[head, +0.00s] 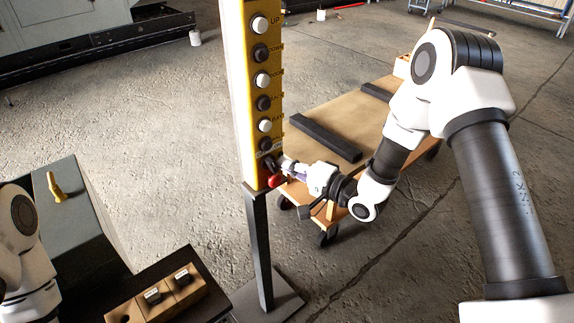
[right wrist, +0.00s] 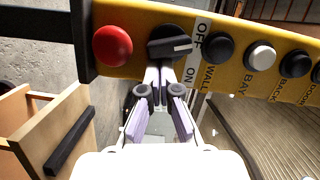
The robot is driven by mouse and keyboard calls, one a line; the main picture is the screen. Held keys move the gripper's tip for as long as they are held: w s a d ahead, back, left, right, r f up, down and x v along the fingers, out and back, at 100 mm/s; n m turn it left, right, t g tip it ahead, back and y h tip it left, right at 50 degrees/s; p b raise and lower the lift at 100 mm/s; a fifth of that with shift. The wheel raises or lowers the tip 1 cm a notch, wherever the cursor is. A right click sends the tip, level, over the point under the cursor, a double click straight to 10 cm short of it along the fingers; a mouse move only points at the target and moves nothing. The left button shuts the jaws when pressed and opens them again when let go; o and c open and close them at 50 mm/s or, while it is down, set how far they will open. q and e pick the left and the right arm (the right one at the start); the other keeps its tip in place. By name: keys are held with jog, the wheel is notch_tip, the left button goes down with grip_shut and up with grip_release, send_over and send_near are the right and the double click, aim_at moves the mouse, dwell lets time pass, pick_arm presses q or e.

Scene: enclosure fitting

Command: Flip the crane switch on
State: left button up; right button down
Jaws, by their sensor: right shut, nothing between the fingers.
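The crane switch (right wrist: 168,43) is a black rotary knob on the yellow control box (head: 240,90). In the right wrist view its light-marked handle points right, toward the label strip (right wrist: 197,50) reading OFF and ON. I cannot tell clearly which word it lines up with. My right gripper (right wrist: 161,76) is shut and empty, its fingertips at the lower edge of the knob; whether they touch it is unclear. In the head view the right gripper (head: 284,164) reaches the box's lower end from the right and partly hides the switch. My left gripper is out of view.
A red button (right wrist: 113,45) sits beside the switch. Several black and white buttons (head: 262,80) line the box above. The box stands on a dark post (head: 260,245). A wooden cart (head: 345,105) with black bars stands behind my right arm. A dark cabinet (head: 75,230) is at left.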

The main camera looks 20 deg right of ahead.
jog(key=m+b, duration=0.1)
jog(key=f+m+t+b, duration=0.1)
jog(key=m, duration=0.1)
jog(key=m+b, duration=0.1)
jog(key=m, duration=0.1)
jog(key=shift+s+a+f, duration=0.1)
jog(key=shift+a+f, duration=0.25)
jog(key=shift+b, duration=0.35)
dwell(0.6)
